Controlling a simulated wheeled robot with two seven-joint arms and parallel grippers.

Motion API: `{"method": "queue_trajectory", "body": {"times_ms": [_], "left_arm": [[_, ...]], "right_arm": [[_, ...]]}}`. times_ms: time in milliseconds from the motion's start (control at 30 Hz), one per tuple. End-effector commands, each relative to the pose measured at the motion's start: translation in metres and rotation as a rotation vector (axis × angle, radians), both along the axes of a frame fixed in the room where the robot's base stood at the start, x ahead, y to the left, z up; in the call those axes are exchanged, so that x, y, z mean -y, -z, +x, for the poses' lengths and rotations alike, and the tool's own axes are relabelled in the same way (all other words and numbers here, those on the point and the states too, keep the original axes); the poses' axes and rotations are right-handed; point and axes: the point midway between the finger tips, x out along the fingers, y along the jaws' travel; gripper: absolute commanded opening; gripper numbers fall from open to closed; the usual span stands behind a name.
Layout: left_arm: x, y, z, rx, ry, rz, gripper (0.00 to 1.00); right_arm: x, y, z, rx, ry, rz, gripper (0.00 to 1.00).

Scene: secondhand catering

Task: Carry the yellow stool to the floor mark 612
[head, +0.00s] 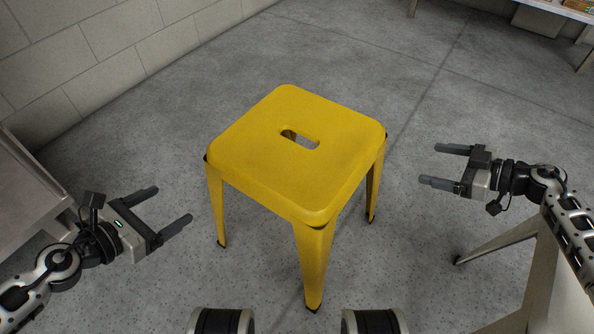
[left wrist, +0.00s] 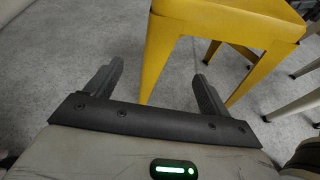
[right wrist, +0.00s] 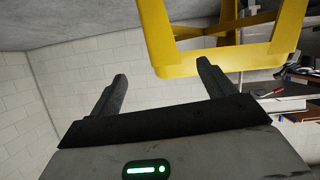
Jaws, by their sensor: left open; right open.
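The yellow stool (head: 345,145) stands upright on the grey floor in the middle of the head view, with a slot in its square seat. My left gripper (head: 172,208) is open and empty to the left of the stool, apart from it. The stool also shows beyond its fingers in the left wrist view (left wrist: 165,50). My right gripper (head: 436,165) is open and empty to the right of the stool, with a gap between. The stool also shows in the right wrist view (right wrist: 200,62). I see no floor mark 612 in any view.
A pale block wall (head: 110,45) runs along the upper left. A grey metal bench (head: 25,195) stands at the left edge. A light-coloured piece with splayed legs (head: 540,270) stands at the lower right. A table (head: 560,8) is at the top right. The floor behind the stool is clear.

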Motion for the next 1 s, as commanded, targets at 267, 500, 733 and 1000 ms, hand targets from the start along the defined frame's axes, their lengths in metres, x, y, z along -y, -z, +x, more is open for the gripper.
{"method": "queue_trajectory", "body": {"times_ms": [267,500,733,1000], "left_arm": [[0.001,-0.001,0.002,0.0,-0.004,-0.006,0.82],[0.014,0.007,0.023,0.004,-0.003,-0.007,0.82],[0.037,0.025,0.058,0.001,-0.007,-0.011,0.82],[0.063,0.045,0.099,0.0,-0.008,-0.012,0.82]], "right_arm": [[-0.002,-0.001,0.001,0.002,0.0,0.002,0.82],[-0.022,0.008,0.015,0.004,0.0,0.007,0.82],[-0.057,0.026,0.041,0.004,0.0,0.008,0.82],[-0.095,0.046,0.07,0.003,0.001,0.007,0.82]]}}
